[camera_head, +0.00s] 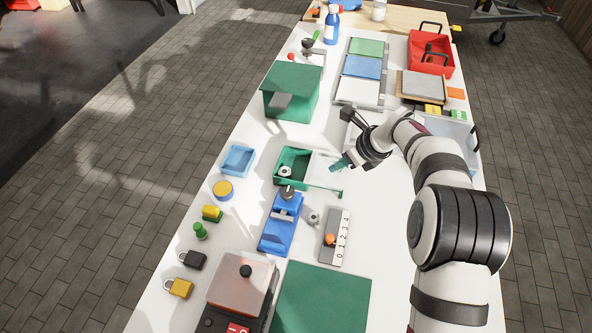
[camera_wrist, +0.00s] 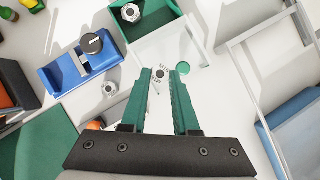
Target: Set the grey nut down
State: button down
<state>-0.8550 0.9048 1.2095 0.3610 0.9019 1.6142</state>
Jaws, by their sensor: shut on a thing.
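My gripper (camera_wrist: 160,76) has green fingers and is shut on a small grey nut (camera_wrist: 160,73) at its fingertips. In the head view my gripper (camera_head: 340,164) is just right of the green box (camera_head: 280,159), and the held nut cannot be made out there. A second grey nut (camera_wrist: 130,13) lies inside the green box (camera_wrist: 174,20); it also shows in the head view (camera_head: 285,171). A third grey nut (camera_wrist: 109,88) lies on the white bench top (camera_wrist: 215,125) beside the blue fixture (camera_wrist: 75,72), and in the head view it is right of that fixture (camera_head: 313,217).
A clear panel with a green edge (camera_head: 322,188) extends right from the green box. A numbered strip with an orange knob (camera_head: 330,239) lies nearer. A light-blue tray (camera_head: 237,160) stands left. A grey-framed tray (camera_wrist: 242,48) is at right in the wrist view.

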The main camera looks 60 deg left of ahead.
jog(key=w+a+r+m+t, duration=0.1)
jog(key=w+a+m+t, duration=0.1)
jog(key=a+m, duration=0.2)
jog(key=m, duration=0.1)
send_over(294, 161)
jog(key=d, duration=0.2)
jog(key=shift+t, duration=0.3)
jog(key=f, duration=0.6)
jog(key=shift+s+f, duration=0.25)
notch_tip(294, 161, down, 4)
jog(key=shift+s+f, duration=0.1)
jog(key=c, duration=0.9)
grip_release()
jog(key=shift+c, duration=0.2)
